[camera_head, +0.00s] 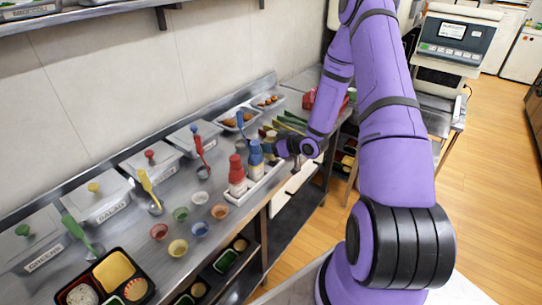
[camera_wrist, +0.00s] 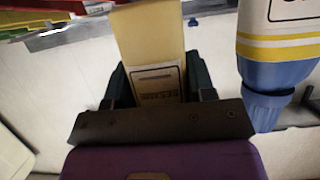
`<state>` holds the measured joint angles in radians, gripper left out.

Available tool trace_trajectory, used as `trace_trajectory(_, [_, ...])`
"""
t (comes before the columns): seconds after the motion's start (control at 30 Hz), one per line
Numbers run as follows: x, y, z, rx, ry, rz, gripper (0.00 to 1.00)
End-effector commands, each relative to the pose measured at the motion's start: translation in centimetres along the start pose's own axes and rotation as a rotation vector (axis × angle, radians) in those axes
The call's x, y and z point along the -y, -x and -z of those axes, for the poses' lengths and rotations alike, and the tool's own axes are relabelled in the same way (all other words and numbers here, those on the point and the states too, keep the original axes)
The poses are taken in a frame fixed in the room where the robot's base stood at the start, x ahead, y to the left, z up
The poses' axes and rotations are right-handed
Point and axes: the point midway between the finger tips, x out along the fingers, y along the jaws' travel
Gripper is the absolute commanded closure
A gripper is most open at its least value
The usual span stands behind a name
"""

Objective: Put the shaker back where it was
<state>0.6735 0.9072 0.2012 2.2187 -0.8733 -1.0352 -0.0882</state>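A pale yellow shaker (camera_wrist: 152,40) with a label stands between the two fingers of my gripper (camera_wrist: 158,88) in the wrist view. The fingers lie close against both its sides. In the head view my gripper (camera_head: 281,148) is at the far end of the white tray (camera_head: 262,184), with the shaker (camera_head: 269,139) partly hidden behind other things. I cannot tell whether its base touches the tray. A red-topped shaker (camera_head: 237,176) and a blue-topped shaker (camera_head: 256,160) stand upright in the tray. The blue-topped one (camera_wrist: 275,75) shows beside my gripper in the wrist view.
Small colored bowls (camera_head: 181,214) sit left of the tray. Lidded steel containers (camera_head: 103,203) with colored ladles line the wall. A bento tray (camera_head: 107,278) is at the lower left. Food pans (camera_head: 238,122) and long green items (camera_head: 292,120) lie at the back.

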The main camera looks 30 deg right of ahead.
Motion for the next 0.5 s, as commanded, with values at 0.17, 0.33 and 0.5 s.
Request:
trace_trajectory(0.17, [0.0, -0.4, -0.8, -0.001, 0.001, -0.001, 0.55])
trace_trajectory(0.33, [0.0, -1.1, -2.6, 0.001, -0.002, 0.0, 0.55])
trace_trajectory(0.5, [0.0, -1.8, -4.2, -0.001, 0.0, 0.0, 0.55])
